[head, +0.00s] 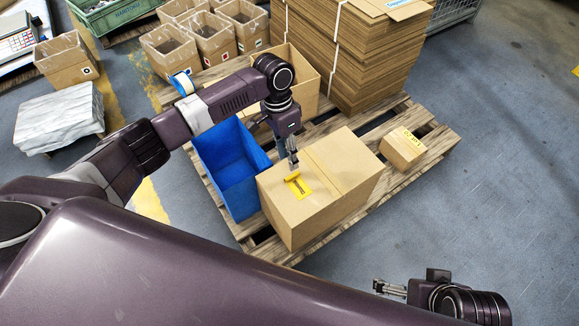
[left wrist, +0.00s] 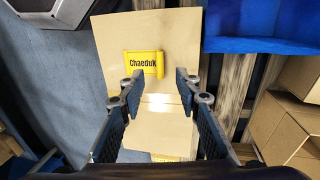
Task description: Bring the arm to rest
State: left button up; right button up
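I cannot tell how far the fingertips are from the box. My right gripper (head: 380,287) is at the lower right, over the floor. It is too small to tell whether it is open.
The box stands on a wooden pallet (head: 428,150) with a blue bin (head: 232,175), an open carton (head: 305,75), a small carton (head: 403,148) and stacked flat cardboard (head: 365,50). Several open boxes (head: 170,50) stand behind. The floor (head: 500,170) at right is clear.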

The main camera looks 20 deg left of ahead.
pick_arm(q)
jog(key=r, duration=0.4)
jog(key=shift+w+a+r, duration=0.3)
jog(key=shift+a+r, duration=0.05)
jog(key=shift+r, duration=0.05)
